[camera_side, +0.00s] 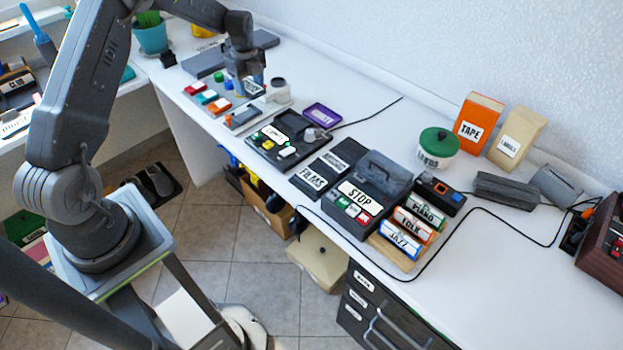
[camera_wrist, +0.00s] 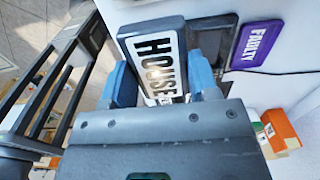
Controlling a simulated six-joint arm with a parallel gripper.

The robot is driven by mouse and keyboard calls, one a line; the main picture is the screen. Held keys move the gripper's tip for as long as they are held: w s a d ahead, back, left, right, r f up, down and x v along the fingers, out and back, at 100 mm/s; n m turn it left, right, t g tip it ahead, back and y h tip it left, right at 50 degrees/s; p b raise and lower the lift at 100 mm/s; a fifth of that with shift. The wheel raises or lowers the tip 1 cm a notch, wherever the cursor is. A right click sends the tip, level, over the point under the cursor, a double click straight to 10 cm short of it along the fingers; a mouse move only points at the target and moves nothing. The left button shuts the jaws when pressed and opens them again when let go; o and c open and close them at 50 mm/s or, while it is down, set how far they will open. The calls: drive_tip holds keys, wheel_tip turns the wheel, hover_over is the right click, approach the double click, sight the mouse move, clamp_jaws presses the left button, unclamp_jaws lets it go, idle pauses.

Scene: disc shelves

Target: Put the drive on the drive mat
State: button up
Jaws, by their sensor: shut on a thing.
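My gripper (camera_side: 252,88) hangs over the back left part of the white table. In the wrist view its blue fingers (camera_wrist: 165,82) are shut on a dark flat block with a white label reading HOUSE (camera_wrist: 152,62). This labelled block (camera_side: 254,87) also shows under the gripper in the side view, partly hidden by the fingers. I cannot tell whether it is the drive. A small grey-blue piece (camera_side: 243,116) lies on the table just in front of the gripper. I cannot tell which surface is the drive mat.
A purple FAULTY tray (camera_side: 322,115) lies right of the gripper, behind a dark button device (camera_side: 272,134). Red, teal and orange blocks (camera_side: 207,97) lie to the left. A STOP device (camera_side: 368,190) and labelled cassettes (camera_side: 410,231) stand farther right. The right tabletop has free room.

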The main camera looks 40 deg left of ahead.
drive_tip(key=shift+d, duration=0.1)
drive_tip(key=w+d+f, duration=0.1)
drive_tip(key=w+d, duration=0.3)
drive_tip(key=d, duration=0.5)
drive_tip(key=w+d+f, duration=0.1)
drive_tip(key=w+d, duration=0.4)
drive_tip(key=d, duration=0.3)
hover_over(353, 151)
drive_tip(key=f, duration=0.7)
drive_tip(key=shift+s+a, duration=0.15)
drive_tip(key=shift+a, duration=0.05)
drive_tip(key=shift+d+f, duration=0.15)
drive_tip(key=shift+d, duration=0.15)
drive_tip(key=shift+f, duration=1.95)
drive_tip(key=shift+f, duration=0.2)
drive_tip(key=o, duration=1)
